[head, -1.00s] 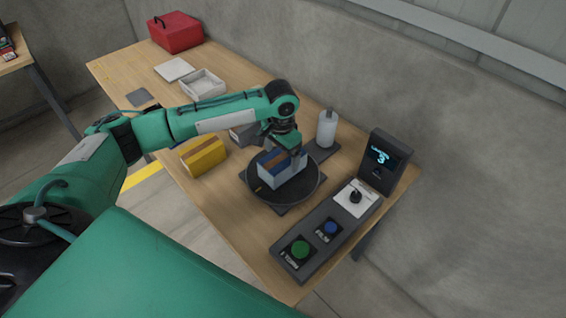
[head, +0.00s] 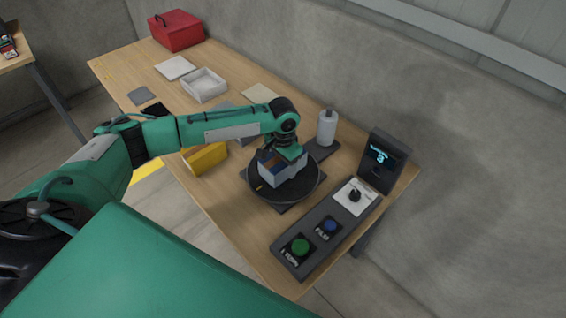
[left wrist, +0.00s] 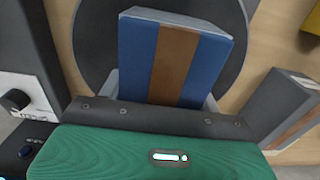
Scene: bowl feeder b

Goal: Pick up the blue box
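The blue box (head: 270,170), with a brown stripe and white ends, sits on the round black plate (head: 262,194). My left gripper (head: 286,158) is right over the box and hides part of its top. In the left wrist view the blue box (left wrist: 137,55) lies below the dark gripper bar, with its brown stripe running away from the palm. Light grey finger parts show close along both sides of the box. Whether they press on it cannot be told. My right gripper is not in view.
A yellow box (head: 207,158) stands left of the plate. A white bottle (head: 326,128) is behind it. A control panel (head: 322,238) with green and blue buttons and a screen (head: 383,160) stand to the right. A white tray (head: 204,86) and red case (head: 177,32) are at the far left.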

